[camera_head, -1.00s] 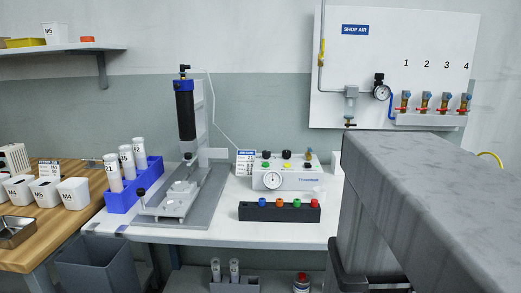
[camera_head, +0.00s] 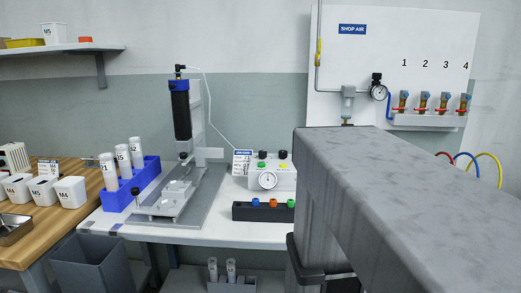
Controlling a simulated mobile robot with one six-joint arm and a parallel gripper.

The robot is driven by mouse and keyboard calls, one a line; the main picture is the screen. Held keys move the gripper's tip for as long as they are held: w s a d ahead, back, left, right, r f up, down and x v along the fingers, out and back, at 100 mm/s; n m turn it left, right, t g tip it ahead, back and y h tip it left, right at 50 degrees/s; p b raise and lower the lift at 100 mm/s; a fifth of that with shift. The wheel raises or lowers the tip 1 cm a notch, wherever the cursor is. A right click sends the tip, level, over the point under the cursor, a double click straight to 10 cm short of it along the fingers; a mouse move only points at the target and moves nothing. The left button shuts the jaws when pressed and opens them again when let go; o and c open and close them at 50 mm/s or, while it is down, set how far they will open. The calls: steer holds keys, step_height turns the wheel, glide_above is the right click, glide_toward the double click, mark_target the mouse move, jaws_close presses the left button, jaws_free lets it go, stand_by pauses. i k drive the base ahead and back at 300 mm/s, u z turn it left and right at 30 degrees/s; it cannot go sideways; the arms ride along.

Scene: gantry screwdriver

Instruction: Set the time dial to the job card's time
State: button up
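The white control box (camera_head: 256,172) stands on the white bench near the middle. It has a round gauge (camera_head: 268,180) on its front and two black knobs (camera_head: 283,154) on top. Its right part is hidden behind my grey arm. I cannot tell which knob is the time dial, or its setting. The job card (camera_head: 242,157), white with a blue header, stands at the box's left rear; its small print is unreadable. My gripper is out of view; only large grey arm links show at the right.
A dark rack (camera_head: 245,212) with coloured caps lies before the box, partly behind my arm. A dispenser stand (camera_head: 181,110) and a blue tube rack (camera_head: 115,198) stand left. The shop air panel (camera_head: 420,50) hangs behind. Open bench lies between stand and box.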

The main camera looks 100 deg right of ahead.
mark_target(262, 154)
steer(key=u, duration=0.15)
steer(key=k, duration=1.1)
steer(key=z, duration=0.6)
steer(key=i, duration=1)
steer(key=u, duration=0.2)
